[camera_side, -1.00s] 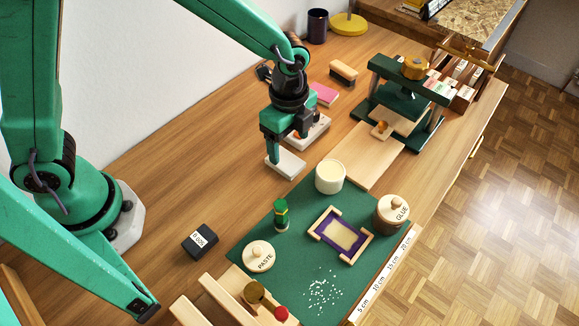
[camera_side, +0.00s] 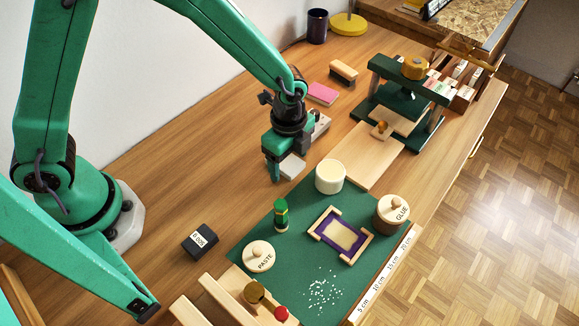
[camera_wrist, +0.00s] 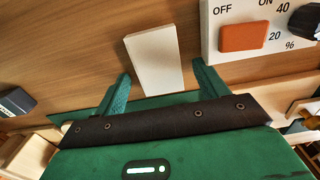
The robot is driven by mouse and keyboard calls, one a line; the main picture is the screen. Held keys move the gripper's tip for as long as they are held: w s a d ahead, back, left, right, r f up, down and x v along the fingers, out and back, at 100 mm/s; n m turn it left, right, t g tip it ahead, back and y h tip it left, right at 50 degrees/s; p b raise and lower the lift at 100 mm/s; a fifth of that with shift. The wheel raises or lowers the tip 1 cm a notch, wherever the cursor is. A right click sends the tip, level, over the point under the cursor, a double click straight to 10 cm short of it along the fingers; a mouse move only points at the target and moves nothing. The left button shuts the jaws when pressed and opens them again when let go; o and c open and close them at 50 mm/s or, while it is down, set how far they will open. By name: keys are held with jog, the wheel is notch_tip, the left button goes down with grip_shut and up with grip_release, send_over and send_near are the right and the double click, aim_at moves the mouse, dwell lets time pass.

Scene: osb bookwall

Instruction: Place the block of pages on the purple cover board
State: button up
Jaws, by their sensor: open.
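The block of pages (camera_side: 292,167) is a plain white slab on the wooden table, just behind the green mat. It also shows in the wrist view (camera_wrist: 155,58), ahead of and roughly between my two fingertips. My gripper (camera_side: 284,172) is open and low beside the block, partly covering it in the side view; its two green fingers also show in the wrist view (camera_wrist: 160,77). I cannot tell whether a finger touches the block. The purple cover board (camera_side: 323,232) lies on the green mat, with a beige panel on its middle and light wooden pieces around its edges.
A white control box with an orange switch (camera_wrist: 243,37) stands close to the block. A cream cup (camera_side: 330,177), a green bottle (camera_side: 281,214), a paste pot (camera_side: 259,256) and a glue pot (camera_side: 393,211) stand around the cover board. A green press (camera_side: 408,95) stands farther back.

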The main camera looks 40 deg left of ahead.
aim_at(289, 166)
jog(key=c, duration=1.1)
jog(key=shift+r, duration=0.2)
jog(key=shift+c, duration=0.3)
jog(key=shift+r, duration=0.6)
jog(key=r, duration=0.3)
jog(key=shift+s+d, duration=0.25)
jog(key=shift+s, duration=0.05)
jog(key=s+d+r, duration=0.5)
jog(key=s+r, duration=0.1)
jog(key=s, duration=0.3)
jog(key=shift+s+d+r, duration=0.2)
jog(key=shift+d, duration=0.05)
